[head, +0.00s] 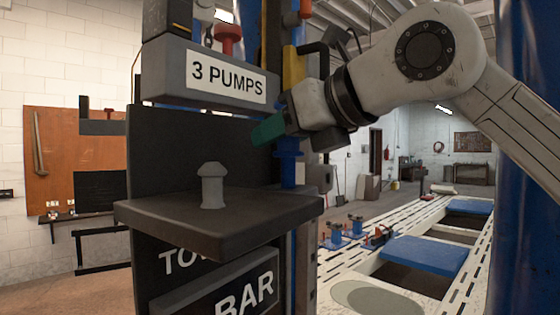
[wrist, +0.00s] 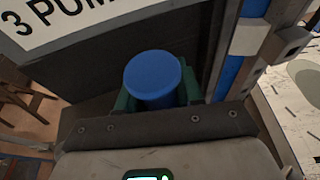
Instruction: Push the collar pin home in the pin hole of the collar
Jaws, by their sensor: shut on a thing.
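My gripper (head: 267,131) reaches in from the right in the head view, with green fingers beside the dark upright plate, below the box marked 3 PUMPS. In the wrist view my gripper (wrist: 156,96) is shut around a round blue-headed piece, which I take for the collar pin (wrist: 153,74). Its head faces the camera; its shank is hidden beneath. In the head view the fingers hide the held piece. A blue flanged piece (head: 288,170) shows just below my gripper; I cannot tell whether it belongs to the collar. The pin hole cannot be made out.
The marked box (head: 160,52) overhangs above, with a red knob (head: 228,37) on top. In the wrist view a blue post with a grey bracket (wrist: 286,44) stands close right.

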